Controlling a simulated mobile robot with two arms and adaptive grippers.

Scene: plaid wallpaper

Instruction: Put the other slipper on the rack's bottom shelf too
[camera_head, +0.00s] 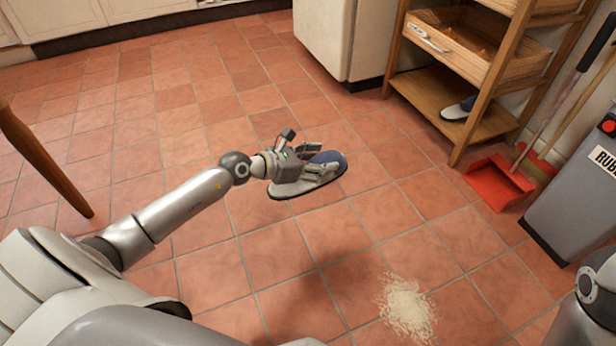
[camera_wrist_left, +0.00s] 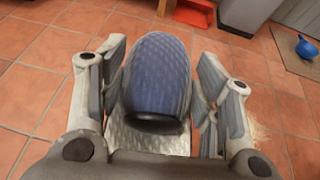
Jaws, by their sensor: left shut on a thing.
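A blue and grey slipper (camera_head: 327,168) is held in my left gripper (camera_head: 312,174) above the tiled floor. In the left wrist view, the slipper (camera_wrist_left: 157,85) sits between the two fingers of the left gripper (camera_wrist_left: 158,100), its blue upper facing the camera. The other slipper (camera_head: 458,109) lies on the bottom shelf (camera_head: 432,92) of the wooden rack (camera_head: 486,75) at the upper right. The held slipper is apart from the rack, to its lower left. My right gripper is not in view.
A red dustpan (camera_head: 498,183) stands on the floor right of the rack, beside a grey bin (camera_head: 585,170). A pale spill of grains (camera_head: 407,307) lies on the floor. A wooden chair leg (camera_head: 45,165) is at the left. Floor between slipper and rack is clear.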

